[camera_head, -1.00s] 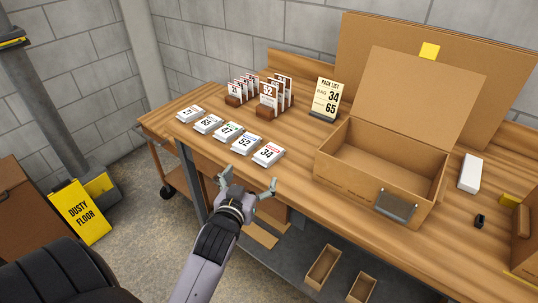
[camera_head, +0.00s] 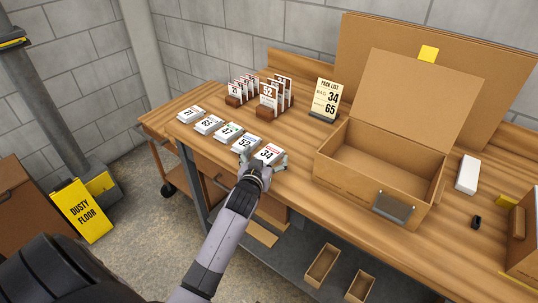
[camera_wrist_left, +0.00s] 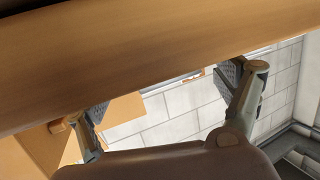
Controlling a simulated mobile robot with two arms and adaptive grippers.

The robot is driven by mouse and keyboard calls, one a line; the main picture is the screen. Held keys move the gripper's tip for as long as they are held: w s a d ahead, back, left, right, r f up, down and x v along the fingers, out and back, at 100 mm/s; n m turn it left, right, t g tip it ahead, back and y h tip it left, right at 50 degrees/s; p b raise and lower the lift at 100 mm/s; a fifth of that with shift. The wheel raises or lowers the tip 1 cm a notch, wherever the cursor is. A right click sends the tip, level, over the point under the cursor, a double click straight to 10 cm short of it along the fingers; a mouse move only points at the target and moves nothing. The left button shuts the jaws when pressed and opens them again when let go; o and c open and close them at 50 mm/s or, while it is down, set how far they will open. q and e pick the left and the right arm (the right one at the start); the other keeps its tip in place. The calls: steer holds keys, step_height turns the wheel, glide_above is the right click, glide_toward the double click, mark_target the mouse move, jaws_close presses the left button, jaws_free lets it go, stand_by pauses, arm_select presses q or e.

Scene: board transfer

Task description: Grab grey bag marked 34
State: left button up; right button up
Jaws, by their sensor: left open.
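The grey bag marked 34 (camera_head: 268,153) lies flat on the wooden bench near its front edge, with a white label and a red stripe. It is the rightmost of a row of similar bags. My left gripper (camera_head: 262,166) is open at the near side of this bag, its fingers spread about the bag's width; whether they touch it I cannot tell. In the left wrist view the two fingers (camera_wrist_left: 165,92) are apart, with the wooden bench (camera_wrist_left: 150,55) filling the top; the bag cannot be made out clearly there. My right gripper is not in view.
Bag 52 (camera_head: 246,144) lies close to the left of bag 34. An open cardboard box (camera_head: 345,182) stands to the right. Card racks (camera_head: 266,112) and a pack list sign (camera_head: 326,99) reading 34 and 65 stand behind.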

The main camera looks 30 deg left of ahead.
arm_select(q)
steer(key=shift+c, duration=0.2)
steer(key=c, duration=1.8)
